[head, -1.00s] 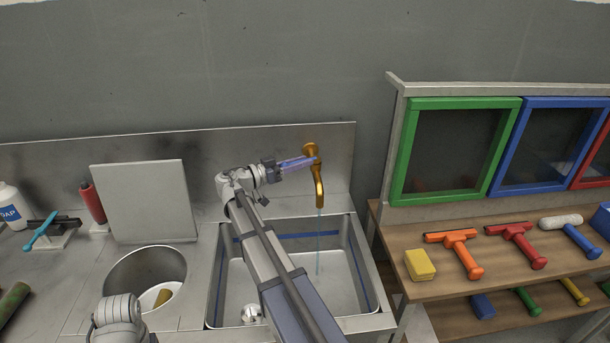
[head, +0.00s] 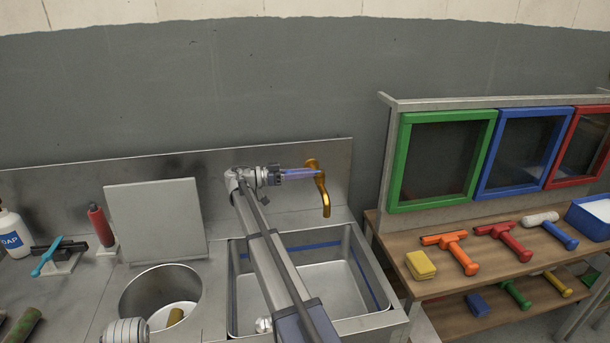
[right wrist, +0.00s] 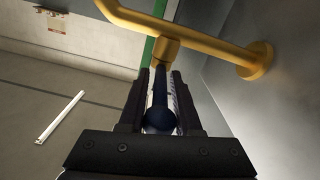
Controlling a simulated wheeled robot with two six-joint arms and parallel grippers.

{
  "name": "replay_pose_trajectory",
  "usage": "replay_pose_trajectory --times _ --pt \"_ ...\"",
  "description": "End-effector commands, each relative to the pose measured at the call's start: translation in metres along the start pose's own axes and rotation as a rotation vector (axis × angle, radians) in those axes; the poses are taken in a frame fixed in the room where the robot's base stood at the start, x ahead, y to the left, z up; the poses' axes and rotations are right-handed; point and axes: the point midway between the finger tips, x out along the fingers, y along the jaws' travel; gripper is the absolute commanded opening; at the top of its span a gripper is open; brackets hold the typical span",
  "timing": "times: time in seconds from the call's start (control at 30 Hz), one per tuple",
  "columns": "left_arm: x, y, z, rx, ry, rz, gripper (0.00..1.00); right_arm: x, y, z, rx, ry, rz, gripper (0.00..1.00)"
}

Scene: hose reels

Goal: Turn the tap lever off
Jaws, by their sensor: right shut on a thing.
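The brass tap (head: 323,190) stands out from the metal splashback, its spout pointing down over the sink (head: 345,295). No water stream shows below the spout. My right gripper (head: 303,173) reaches the tap's upper part from the left. In the right wrist view, the tap's brass pipe (right wrist: 200,45) runs across the top to a round wall flange. The dark blue lever (right wrist: 158,118) extends from the brass stem and lies between the jaws of my right gripper (right wrist: 160,90), which are shut on it. The head view hardly separates lever from fingers. My left gripper is out of view.
A white board (head: 155,220) leans on the splashback, left of my right arm. A round basin (head: 135,292), a red-handled tool (head: 101,226) and a soap bottle (head: 13,235) are farther left. A wooden bench (head: 400,253) with squeegees and framed panes stands on the right.

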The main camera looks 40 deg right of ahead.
Motion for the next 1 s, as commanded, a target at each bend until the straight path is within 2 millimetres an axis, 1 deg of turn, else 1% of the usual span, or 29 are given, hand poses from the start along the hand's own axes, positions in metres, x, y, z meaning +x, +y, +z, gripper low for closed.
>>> replay_pose_trajectory --times 0.27,0.3,0.4,0.43,0.77,0.87,1.0 --pt "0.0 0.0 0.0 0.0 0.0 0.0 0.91 0.0 -0.002 -0.001 0.0 0.002 -0.002 0.0" --pt "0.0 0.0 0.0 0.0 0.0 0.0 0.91 0.0 -0.002 -0.001 0.0 0.002 -0.002 0.36" --pt "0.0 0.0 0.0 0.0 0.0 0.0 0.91 0.0 -0.001 -0.001 0.0 0.001 -0.002 0.47" --pt "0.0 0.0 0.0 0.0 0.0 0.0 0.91 0.0 -0.001 -0.001 0.0 0.001 -0.002 0.48" --pt "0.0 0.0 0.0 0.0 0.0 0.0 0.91 -0.003 -0.001 0.0 0.0 0.0 -0.002 0.48" --pt "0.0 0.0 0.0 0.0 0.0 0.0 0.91 -0.011 -0.002 0.0 0.0 0.001 -0.003 0.48" --pt "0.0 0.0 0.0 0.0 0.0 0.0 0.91 -0.028 -0.002 -0.001 0.0 0.001 -0.003 0.48"
